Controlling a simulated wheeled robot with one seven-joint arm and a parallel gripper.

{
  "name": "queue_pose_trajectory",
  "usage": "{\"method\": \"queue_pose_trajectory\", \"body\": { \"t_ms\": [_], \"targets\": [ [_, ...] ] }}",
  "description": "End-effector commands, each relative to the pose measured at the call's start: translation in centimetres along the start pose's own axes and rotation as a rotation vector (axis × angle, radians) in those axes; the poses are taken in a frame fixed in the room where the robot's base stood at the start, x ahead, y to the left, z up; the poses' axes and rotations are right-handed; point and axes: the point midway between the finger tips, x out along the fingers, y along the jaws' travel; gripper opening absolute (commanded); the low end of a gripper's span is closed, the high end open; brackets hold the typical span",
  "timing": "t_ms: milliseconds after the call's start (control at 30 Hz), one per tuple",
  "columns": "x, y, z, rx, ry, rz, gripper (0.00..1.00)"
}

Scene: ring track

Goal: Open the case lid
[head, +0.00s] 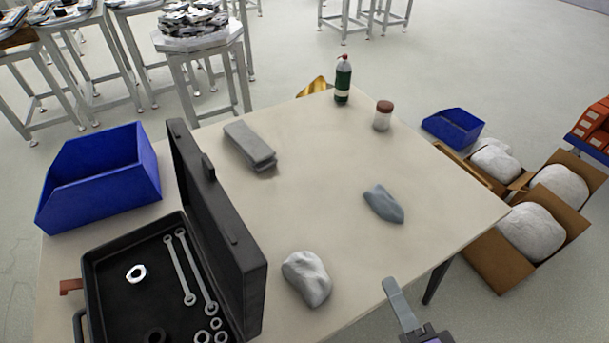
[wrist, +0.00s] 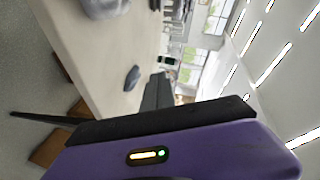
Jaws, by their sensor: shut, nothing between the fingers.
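The black case (head: 90,290) lies at the left front of the table, and its inside is visible. Its lid (head: 222,235) stands up roughly vertical along the case's right side, so the case is open. Wrenches (head: 180,270), a hex nut (head: 136,273) and several rings lie in the case. My gripper (head: 391,284) is at the front right table edge in the head view, well right of the lid and apart from it. Its purple body and dark fingers (wrist: 157,90) show in the wrist view. It is shut and empty. The case is not visible in the wrist view.
On the table (head: 320,150) are a blue bin (head: 100,180), a grey block (head: 250,147), a bottle (head: 343,80), a jar (head: 382,116), a blue-grey lump (head: 384,203) and a pale lump (head: 307,278). Boxes (head: 510,270) stand right.

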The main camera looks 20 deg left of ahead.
Motion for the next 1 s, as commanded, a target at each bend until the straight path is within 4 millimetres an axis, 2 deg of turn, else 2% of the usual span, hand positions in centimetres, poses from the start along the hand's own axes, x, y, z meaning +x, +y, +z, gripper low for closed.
{"method": "queue_pose_trajectory", "body": {
  "t_ms": [33, 200, 300, 433, 567, 733, 1000],
  "targets": [
    [2.2, -1.7, 0.6, 0.055, -0.049, -0.05, 0.0],
    [6.8, -8.6, 3.4, 0.251, -0.259, -0.172, 0.0],
    [8.3, -12.6, 5.0, 0.336, -0.381, -0.225, 0.0],
    [8.9, -16.8, 6.7, 0.408, -0.51, -0.271, 0.0],
    [8.9, -19.1, 7.6, 0.441, -0.584, -0.291, 0.0],
    [9.5, -20.3, 8.3, 0.455, -0.612, -0.296, 0.0],
    [13.1, -22.2, 10.6, 0.453, -0.612, -0.296, 0.0]
  ]
}}
